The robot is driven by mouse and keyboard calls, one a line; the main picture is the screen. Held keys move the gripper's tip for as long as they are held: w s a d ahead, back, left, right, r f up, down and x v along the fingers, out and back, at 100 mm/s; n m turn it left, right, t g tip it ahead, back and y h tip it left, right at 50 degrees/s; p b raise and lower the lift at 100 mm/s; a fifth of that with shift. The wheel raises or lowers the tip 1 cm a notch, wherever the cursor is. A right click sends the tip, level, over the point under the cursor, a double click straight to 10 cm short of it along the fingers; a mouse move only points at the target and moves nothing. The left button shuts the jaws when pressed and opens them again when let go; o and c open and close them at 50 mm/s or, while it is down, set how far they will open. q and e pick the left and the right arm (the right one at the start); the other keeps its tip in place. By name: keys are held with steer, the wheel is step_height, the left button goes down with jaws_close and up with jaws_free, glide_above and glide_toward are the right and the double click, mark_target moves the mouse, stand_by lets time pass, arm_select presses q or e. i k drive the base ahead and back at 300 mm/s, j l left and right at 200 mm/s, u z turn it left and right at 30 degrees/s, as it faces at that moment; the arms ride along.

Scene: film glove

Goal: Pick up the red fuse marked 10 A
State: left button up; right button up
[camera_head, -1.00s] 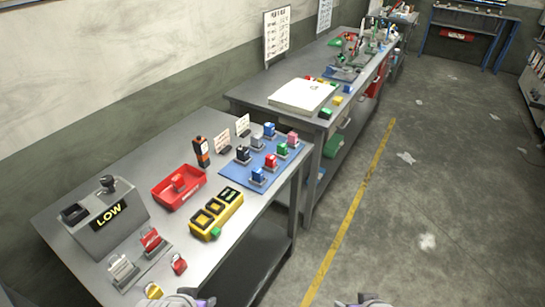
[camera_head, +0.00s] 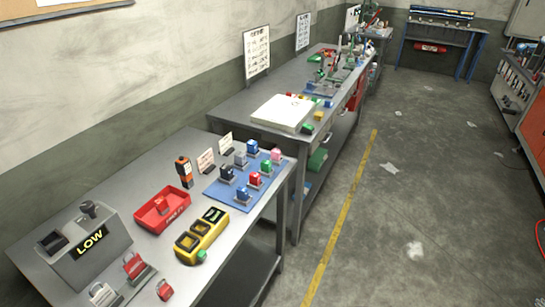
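A red fuse-like block (camera_head: 255,179) stands on the blue mat (camera_head: 214,189) on the near grey bench, among several blocks in other colours. A blue block (camera_head: 242,195) stands in front of it, a green block (camera_head: 266,166) behind it and a dark block (camera_head: 226,172) to its left. Their markings are too small to read, so I cannot confirm 10 A. A red tray (camera_head: 181,209) left of the mat holds a small red item. Neither of my grippers is in view.
A yellow device (camera_head: 201,236) lies in front of the mat. A grey box reading LOW (camera_head: 91,241) and padlock-like items (camera_head: 135,266) are at the lower left. An orange-black tester (camera_head: 184,171) stands behind the tray. Open floor (camera_head: 385,235) lies right of the benches.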

mark_target(254, 178)
steer(key=i+l+u, duration=0.2)
steer(key=l, duration=0.15)
steer(key=l+u, duration=0.15)
steer(key=l, duration=0.2)
steer(key=i+l+u, duration=0.2)
steer(key=l, duration=0.2)
steer(key=i+l+u, duration=0.25)
steer(key=i+j, duration=0.15)
steer(key=i, duration=0.05)
